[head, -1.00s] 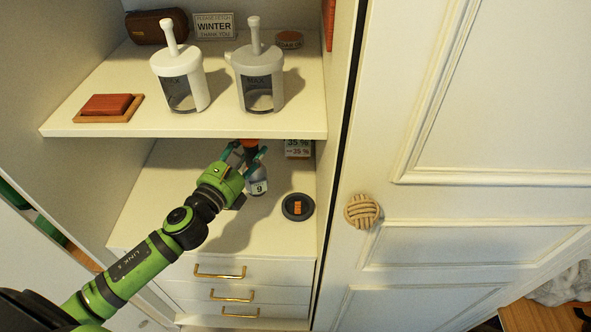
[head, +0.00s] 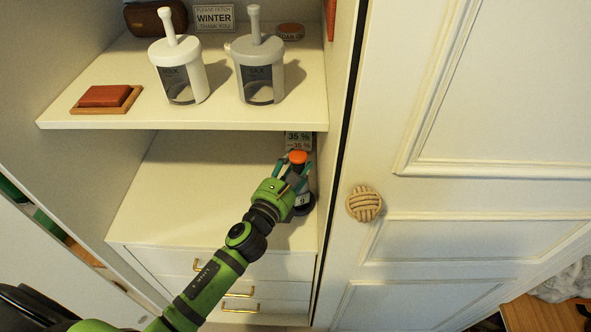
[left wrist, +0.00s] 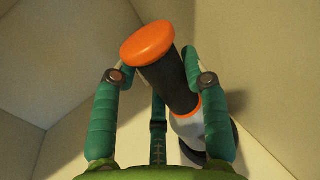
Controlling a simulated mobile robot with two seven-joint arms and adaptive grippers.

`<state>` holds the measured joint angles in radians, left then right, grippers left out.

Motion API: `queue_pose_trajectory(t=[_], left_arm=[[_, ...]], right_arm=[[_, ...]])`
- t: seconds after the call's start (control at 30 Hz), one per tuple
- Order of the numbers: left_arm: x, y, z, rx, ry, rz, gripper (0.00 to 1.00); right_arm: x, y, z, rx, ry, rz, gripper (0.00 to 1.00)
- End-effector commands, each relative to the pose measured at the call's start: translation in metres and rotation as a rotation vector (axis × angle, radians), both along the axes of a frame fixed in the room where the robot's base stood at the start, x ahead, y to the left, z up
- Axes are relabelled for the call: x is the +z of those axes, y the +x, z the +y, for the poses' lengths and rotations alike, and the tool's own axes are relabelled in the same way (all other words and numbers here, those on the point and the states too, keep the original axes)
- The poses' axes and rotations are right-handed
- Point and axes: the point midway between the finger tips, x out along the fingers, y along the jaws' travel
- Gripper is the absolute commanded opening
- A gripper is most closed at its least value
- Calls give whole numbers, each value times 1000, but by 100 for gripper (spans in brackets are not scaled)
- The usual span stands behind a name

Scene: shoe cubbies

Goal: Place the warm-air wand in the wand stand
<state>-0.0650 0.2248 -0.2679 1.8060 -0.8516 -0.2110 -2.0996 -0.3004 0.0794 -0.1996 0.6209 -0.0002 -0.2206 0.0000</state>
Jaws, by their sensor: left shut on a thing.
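The warm-air wand (head: 298,157) has an orange cap, and its lower part carries a "9" label. In the left wrist view the wand (left wrist: 172,88) leans, showing a dark handle, an orange ring and a pale lower body. My left gripper (head: 296,169) is shut on it at the right side of the lower shelf; its fingers (left wrist: 155,75) flank the handle. What looks like the wand stand, a dark round piece (head: 305,209), shows partly below the wand. The gripper and wand hide most of it, and I cannot tell whether the wand sits in it. My right gripper is not in view.
A "35 %" sign (head: 298,140) stands just behind the wand. The cubby's right wall is close beside the gripper. The upper shelf (head: 190,117) overhangs, bearing two canisters (head: 180,72) (head: 258,70). The lower shelf's left part (head: 170,200) is clear, above drawers (head: 215,265).

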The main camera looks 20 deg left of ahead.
Motion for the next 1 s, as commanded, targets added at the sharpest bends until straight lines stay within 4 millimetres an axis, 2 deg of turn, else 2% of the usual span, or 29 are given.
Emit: queue_pose_trajectory(t=[0.4,0.43,0.47,0.5,0.9,1.0], left_arm=[[-3,1,-3,-2,-1,-6,21],[-5,1,-3,-2,0,-3,49],[-4,1,-3,-2,0,-3,61],[-4,1,-3,-2,0,-3,69],[0,1,-3,-2,-1,-4,69],[-3,-9,-1,-2,0,-2,69]], right_arm=[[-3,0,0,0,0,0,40],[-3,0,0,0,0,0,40],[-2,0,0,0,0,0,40],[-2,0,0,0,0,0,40],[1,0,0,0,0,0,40],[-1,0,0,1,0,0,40]])
